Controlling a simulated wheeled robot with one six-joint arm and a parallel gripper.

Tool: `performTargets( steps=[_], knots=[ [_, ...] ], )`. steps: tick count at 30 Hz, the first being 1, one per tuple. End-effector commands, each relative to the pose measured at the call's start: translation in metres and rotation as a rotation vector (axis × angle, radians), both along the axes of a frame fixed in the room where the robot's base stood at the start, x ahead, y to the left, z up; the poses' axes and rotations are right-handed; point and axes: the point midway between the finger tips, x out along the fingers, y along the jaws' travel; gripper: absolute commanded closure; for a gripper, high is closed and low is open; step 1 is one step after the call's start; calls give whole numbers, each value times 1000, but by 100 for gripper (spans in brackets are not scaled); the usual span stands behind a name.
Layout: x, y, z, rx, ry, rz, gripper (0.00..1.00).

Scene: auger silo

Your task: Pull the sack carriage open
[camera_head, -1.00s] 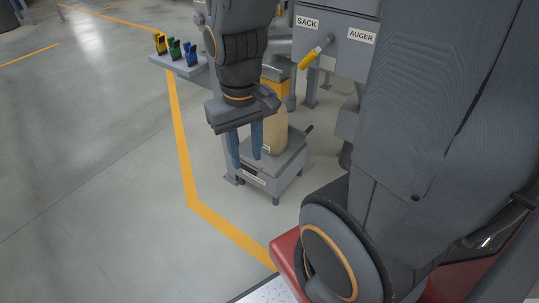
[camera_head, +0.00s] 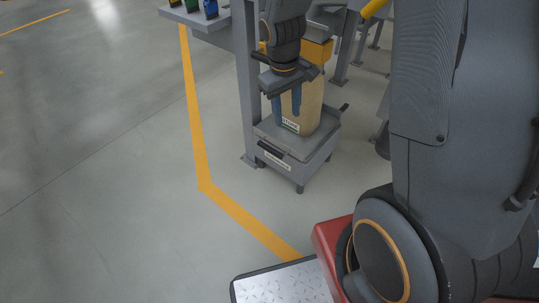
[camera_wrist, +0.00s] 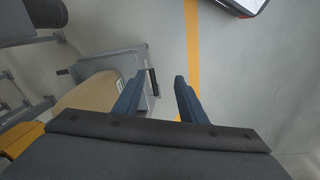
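The sack carriage (camera_head: 298,165) is a low grey cart with short legs, beside a grey post. A black handle (camera_head: 270,151) is on its front edge; the handle also shows in the wrist view (camera_wrist: 154,82). A tan sack (camera_head: 308,108) with a small label stands upright on the carriage. My gripper (camera_head: 287,117) has two blue fingers, spread apart with nothing between them. It is in front of the sack and above the carriage's front part. In the wrist view, the handle lies beyond the gap between the fingertips (camera_wrist: 162,76), nearer the left finger.
A grey shelf (camera_head: 225,24) with small coloured items stands at upper left. A grey post (camera_head: 247,90) rises left of the carriage. A yellow floor line (camera_head: 196,130) runs in front. The floor to the left is clear.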

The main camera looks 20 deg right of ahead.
Motion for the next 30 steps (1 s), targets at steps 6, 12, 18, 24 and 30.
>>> performTargets(
  steps=[6, 12, 18, 24, 30],
  knots=[
    [69, 5, -110, -35, -8, 128, 62],
    [116, 12, -193, -59, -15, 234, 62],
    [142, 16, -239, -72, -21, 297, 62],
    [149, 16, -256, -75, -23, 314, 62],
    [151, 12, -285, -75, -21, 313, 62]
  ],
)
